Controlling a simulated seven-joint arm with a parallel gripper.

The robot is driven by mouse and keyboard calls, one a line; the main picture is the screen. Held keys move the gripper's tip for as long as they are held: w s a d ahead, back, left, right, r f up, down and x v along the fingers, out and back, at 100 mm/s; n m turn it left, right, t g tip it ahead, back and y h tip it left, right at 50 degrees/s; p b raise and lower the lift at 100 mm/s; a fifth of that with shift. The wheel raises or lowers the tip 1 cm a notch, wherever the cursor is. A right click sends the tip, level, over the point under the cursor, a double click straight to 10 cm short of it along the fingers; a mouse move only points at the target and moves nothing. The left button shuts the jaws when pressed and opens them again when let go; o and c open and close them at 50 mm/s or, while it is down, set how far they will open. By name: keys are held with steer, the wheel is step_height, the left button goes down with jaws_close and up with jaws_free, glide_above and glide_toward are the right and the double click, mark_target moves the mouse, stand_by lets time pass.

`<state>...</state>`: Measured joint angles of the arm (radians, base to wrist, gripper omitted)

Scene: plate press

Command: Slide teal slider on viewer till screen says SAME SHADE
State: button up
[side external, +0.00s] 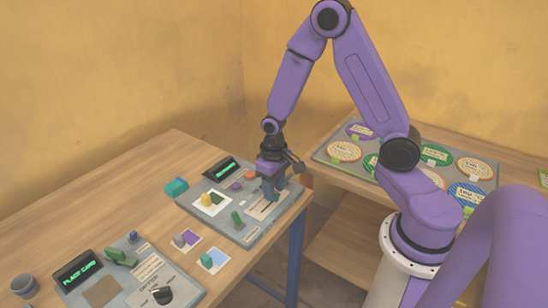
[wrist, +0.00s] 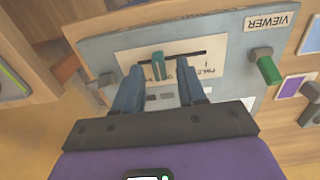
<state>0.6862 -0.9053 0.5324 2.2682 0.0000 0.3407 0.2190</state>
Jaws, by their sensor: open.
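The viewer (side external: 245,237) is a grey panel on the wooden table; its label reads VIEWER in the wrist view (wrist: 270,21). Its small black screen (side external: 222,167) shows green text too small to read. The teal slider (wrist: 158,65) stands upright in a dark slot on a pale scale plate, left of the slot's middle in the wrist view. My gripper (wrist: 158,76) is open, pointing down, with one blue finger on either side of the slider. I see gaps between fingers and slider. In the side view my gripper (side external: 270,192) hides the slider.
A green handle (wrist: 268,68) and a card (side external: 211,203) are on the viewer. Small colour cards (side external: 186,240) lie in front of it. A second panel has a screen reading PLACE CARD (side external: 78,272). A tray of round plates (side external: 345,151) stands behind right. A grey cup (side external: 24,286) sits at left.

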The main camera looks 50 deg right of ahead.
step_height(320, 180, up, 16)
steer(key=shift+r, duration=0.2)
stand_by(0.4)
steer(key=s+a+n, duration=0.3)
steer(key=s+n, duration=0.3)
steer(key=s, duration=0.5)
steer(key=s+a+n, duration=0.4)
steer(key=s+n, duration=0.2)
steer(key=s, duration=0.5)
steer(key=shift+a+f+n, duration=0.3)
steer(key=shift+f, duration=0.05)
steer(key=shift+w, duration=0.1)
stand_by(3.6)
